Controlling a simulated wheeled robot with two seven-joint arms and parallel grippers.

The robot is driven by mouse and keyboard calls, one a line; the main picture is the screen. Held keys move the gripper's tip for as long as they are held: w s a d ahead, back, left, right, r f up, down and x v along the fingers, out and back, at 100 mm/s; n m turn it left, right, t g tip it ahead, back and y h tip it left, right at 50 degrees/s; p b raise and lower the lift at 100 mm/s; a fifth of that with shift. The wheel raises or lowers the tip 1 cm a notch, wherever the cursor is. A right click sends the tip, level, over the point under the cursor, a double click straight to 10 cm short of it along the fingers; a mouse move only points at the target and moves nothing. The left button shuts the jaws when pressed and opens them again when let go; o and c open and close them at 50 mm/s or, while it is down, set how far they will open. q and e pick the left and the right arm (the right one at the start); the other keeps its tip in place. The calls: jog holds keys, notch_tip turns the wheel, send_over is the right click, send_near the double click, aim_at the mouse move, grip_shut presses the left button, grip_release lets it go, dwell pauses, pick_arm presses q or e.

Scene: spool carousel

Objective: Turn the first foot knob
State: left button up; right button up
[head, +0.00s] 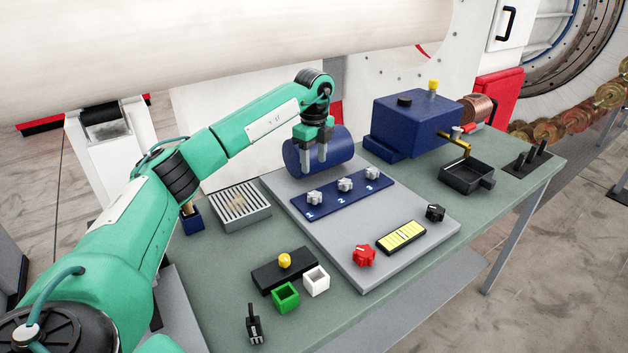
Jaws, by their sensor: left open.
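A blue strip (328,206) on the grey plate carries three pale star-shaped knobs beside the numbers 1, 2 and 3. The first knob (314,198) is at the left end, by the 1. The second knob (345,185) and third knob (372,173) follow to the right. My left gripper (315,163) points down with its two fingers apart and nothing between them. It appears a little above and behind the first knob, not touching it, and partly covers a blue cylinder (340,143). My right gripper is not in view.
The grey plate (385,215) also holds a red knob (363,255), a yellow level (401,237) and a black knob (435,212). A slotted tray (241,206) stands to the left. A blue pump-like box (415,122) stands behind to the right.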

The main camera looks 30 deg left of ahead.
pick_arm(q)
notch_tip(320, 180, up, 3)
jog(key=shift+r, duration=0.15)
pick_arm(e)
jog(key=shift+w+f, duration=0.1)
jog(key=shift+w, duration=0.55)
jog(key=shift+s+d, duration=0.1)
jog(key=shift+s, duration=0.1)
